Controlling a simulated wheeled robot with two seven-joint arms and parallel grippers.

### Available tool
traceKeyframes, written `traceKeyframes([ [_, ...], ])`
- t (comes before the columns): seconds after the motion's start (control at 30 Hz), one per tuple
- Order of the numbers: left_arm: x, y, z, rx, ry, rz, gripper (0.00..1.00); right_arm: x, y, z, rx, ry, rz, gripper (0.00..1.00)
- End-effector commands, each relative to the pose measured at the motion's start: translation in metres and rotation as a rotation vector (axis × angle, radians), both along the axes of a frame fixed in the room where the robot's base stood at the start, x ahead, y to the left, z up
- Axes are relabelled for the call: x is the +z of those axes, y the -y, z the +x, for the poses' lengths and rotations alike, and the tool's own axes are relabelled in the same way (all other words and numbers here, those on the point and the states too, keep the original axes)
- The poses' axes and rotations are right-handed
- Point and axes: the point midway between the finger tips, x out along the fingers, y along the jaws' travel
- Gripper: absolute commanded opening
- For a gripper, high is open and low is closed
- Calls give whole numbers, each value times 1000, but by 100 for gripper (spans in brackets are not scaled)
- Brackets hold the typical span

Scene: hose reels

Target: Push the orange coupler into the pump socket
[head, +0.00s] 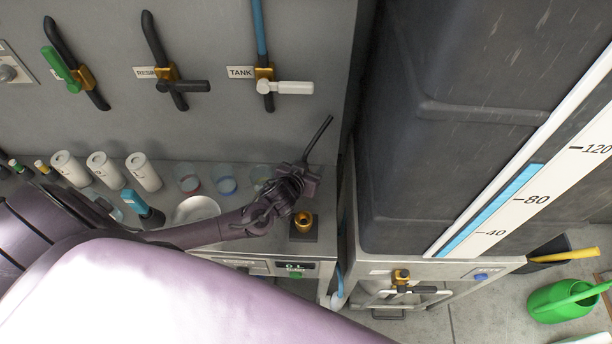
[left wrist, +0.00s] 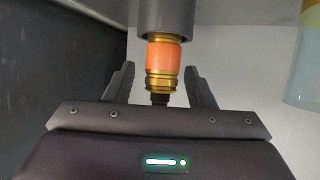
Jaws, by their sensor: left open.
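In the left wrist view the orange coupler (left wrist: 163,55), with brass rings at both ends, lies between the spread fingers of my left gripper (left wrist: 160,88). The fingers stand apart from it on both sides. Its far end meets a grey cylinder (left wrist: 166,18); I cannot tell how deep it sits. A short black piece shows at its near end. In the head view my left gripper (head: 297,178) is over the bench and hides the coupler. A brass socket (head: 303,220) on a dark plate stands just in front of the gripper; I cannot tell whether it is the pump socket. My right gripper is out of view.
Clear cups (head: 226,183) and white canisters (head: 146,172) stand on the bench left of the gripper. A large dark tank (head: 450,110) rises on the right. Valves, one beside a TANK label (head: 240,72), line the back wall. A green watering can (head: 560,300) stands on the floor.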

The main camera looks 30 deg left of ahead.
Motion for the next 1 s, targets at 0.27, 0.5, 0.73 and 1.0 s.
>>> traceKeyframes([
  [0.27,0,0,0,0,0,0,20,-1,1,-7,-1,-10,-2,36],
  [0.5,1,0,0,0,1,0,0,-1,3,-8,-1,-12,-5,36],
  [0.73,3,0,0,0,2,0,0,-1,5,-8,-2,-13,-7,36],
  [1.0,34,0,0,-1,4,0,0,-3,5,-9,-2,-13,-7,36],
])
